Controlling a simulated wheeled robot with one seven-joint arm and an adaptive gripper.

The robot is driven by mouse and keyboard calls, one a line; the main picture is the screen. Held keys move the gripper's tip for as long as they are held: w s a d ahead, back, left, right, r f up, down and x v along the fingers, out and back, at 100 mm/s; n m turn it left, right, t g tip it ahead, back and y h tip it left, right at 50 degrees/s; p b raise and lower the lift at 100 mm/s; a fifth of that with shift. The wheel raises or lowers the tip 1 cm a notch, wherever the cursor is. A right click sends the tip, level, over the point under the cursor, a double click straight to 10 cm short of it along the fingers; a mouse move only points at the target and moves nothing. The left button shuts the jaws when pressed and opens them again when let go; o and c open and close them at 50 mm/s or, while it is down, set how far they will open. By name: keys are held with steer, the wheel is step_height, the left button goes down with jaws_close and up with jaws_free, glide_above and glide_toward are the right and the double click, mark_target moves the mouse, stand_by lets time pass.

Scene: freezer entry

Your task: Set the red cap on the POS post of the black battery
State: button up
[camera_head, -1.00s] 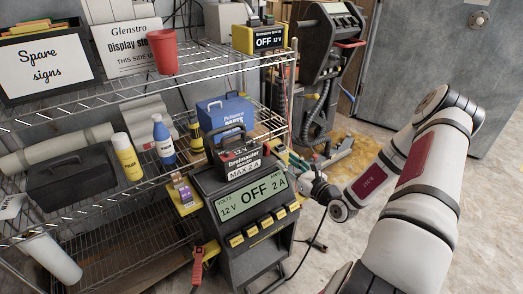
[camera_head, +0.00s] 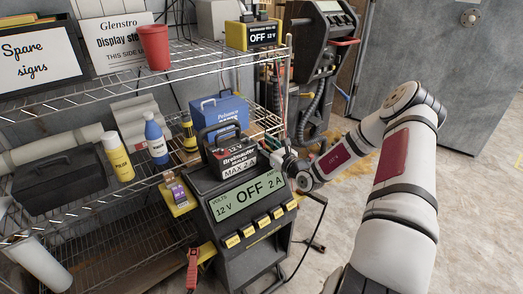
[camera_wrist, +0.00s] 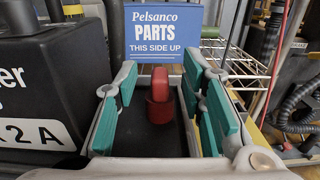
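The black battery (camera_head: 228,158), labelled "MAX 2 A", stands on top of the charger (camera_head: 240,235). Its side (camera_wrist: 35,95) fills the left of the wrist view. My gripper (camera_wrist: 160,72) is open beside the battery's right side, teal pads apart. A red cap (camera_wrist: 160,95) stands upright between the fingers, with visible gaps on both sides, above a black surface. In the head view the gripper (camera_head: 283,163) is small and partly hidden, and the cap cannot be made out.
A blue "Pelsanco PARTS" box (camera_wrist: 165,35) stands just beyond the gripper; it also shows behind the battery in the head view (camera_head: 228,112). A wire shelf (camera_head: 110,205) with bottles is at the left. Open floor (camera_head: 470,215) lies at the right.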

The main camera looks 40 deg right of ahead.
mark_target(262, 141)
steer(key=shift+w, duration=0.6)
jaws_close()
steer(key=shift+r, duration=0.1)
steer(key=shift+r, duration=0.6)
step_height(262, 141, up, 2)
steer(key=shift+r+p, duration=0.25)
steer(key=shift+p, duration=0.55)
steer(key=s+r+p, duration=0.2)
steer(key=s+p, duration=0.1)
steer(key=s, duration=0.5)
steer(key=s+r+p, duration=0.3)
steer(key=s, duration=0.5)
steer(key=shift+a+p, duration=0.3)
steer(key=shift+p, duration=0.05)
